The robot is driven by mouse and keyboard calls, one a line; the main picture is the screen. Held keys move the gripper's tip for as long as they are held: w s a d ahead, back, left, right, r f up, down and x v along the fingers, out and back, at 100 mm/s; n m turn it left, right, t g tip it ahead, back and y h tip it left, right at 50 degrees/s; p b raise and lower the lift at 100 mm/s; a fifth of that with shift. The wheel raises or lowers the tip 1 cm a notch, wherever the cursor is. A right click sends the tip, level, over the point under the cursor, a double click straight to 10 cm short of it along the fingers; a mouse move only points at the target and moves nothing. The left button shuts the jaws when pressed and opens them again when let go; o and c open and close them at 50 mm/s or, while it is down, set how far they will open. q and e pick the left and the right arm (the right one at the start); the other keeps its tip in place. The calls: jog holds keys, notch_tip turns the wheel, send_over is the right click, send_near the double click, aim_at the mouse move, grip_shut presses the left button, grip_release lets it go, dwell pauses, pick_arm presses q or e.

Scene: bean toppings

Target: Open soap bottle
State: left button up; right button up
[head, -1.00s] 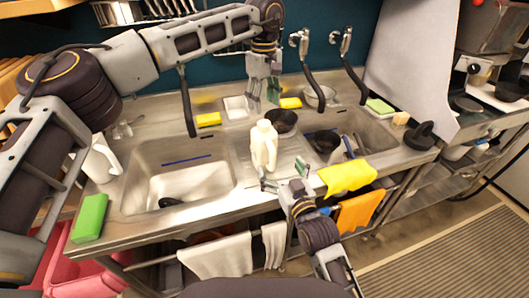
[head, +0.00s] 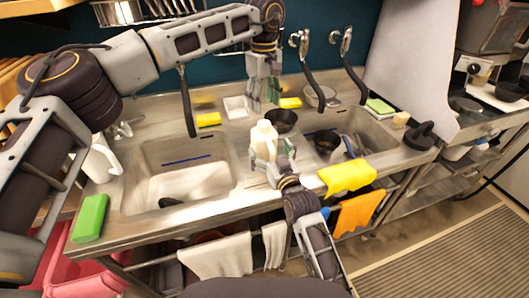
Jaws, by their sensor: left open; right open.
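The white soap bottle (head: 264,132) stands upright on the metal divider between the two sinks. Its lower part is partly hidden by my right gripper. My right gripper (head: 271,155) is open at the front of the bottle, with a finger to each side of its lower body. I cannot tell whether the fingers touch it. My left gripper (head: 263,101) is open and points down above and behind the bottle, apart from its top.
The left sink (head: 185,180) holds a dark item. A dark bowl (head: 281,120) stands just behind the bottle, and a dark pan (head: 326,140) is in the right sink. A yellow cloth (head: 346,177) hangs over the front edge. Taps stand at the back.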

jog(key=shift+x, duration=1.2)
jog(key=shift+c, duration=0.2)
jog(key=c, duration=1.7)
pick_arm(q)
jog(key=shift+f, duration=0.25)
pick_arm(e)
jog(key=c, duration=0.3)
pick_arm(q)
jog(key=m, duration=0.3)
jog(key=shift+d+r+m, duration=0.1)
jog(key=shift+r+m, duration=0.15)
jog(key=shift+m, duration=0.05)
jog(key=m, duration=0.5)
jog(key=shift+m, duration=0.3)
jog(key=shift+f, duration=0.1)
